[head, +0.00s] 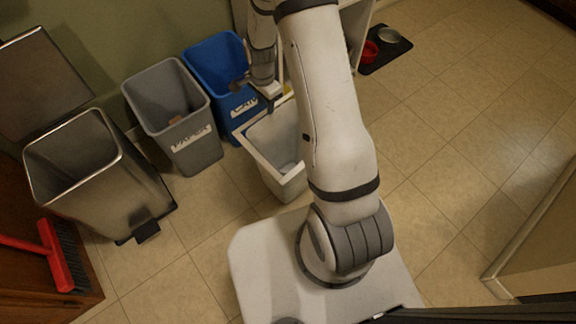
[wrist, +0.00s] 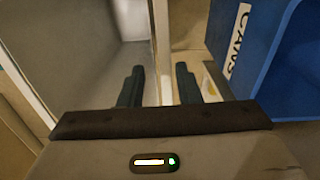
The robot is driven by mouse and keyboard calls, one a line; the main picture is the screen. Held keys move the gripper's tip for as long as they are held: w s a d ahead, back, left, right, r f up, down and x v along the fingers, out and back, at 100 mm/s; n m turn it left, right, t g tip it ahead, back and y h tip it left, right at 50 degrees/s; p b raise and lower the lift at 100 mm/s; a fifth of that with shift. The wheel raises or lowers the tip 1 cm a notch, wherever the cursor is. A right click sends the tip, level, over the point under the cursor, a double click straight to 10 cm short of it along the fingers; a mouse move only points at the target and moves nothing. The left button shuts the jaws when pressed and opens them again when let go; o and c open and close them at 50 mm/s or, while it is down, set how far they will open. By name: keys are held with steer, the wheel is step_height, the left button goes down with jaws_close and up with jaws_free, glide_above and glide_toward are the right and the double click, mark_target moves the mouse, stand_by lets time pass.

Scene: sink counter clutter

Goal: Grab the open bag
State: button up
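A pale, open-topped bin (head: 290,183) stands below my arm, and its light rim also shows in the wrist view (wrist: 160,35). I cannot make out a separate open bag; whether the pale inside is a bag or the bin's wall is unclear. My gripper (head: 270,103) is above the bin's back rim. In the wrist view its two dark fingers (wrist: 159,70) are apart, with the rim showing between them and nothing visibly pinched. My arm hides the right part of the bin.
A blue bin (head: 210,62) marked "CANS" (wrist: 238,40) stands close behind. A grey labelled bin (head: 190,147) and a metal bin with a raised lid (head: 135,195) are left. A red brush (head: 58,255) is at lower left. Open floor lies right, before a mat (head: 385,55) with bowls.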

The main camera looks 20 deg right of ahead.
mark_target(269, 118)
steer(key=f+b, duration=0.1)
steer(key=f, duration=0.1)
steer(key=f+b, duration=0.1)
steer(key=f, duration=0.2)
steer(key=f+b, duration=0.1)
steer(key=f, duration=0.2)
steer(key=shift+d+b, duration=0.3)
steer(key=shift+b, duration=0.1)
steer(key=shift+r, duration=0.15)
steer(key=shift+c, duration=0.4)
jaws_close()
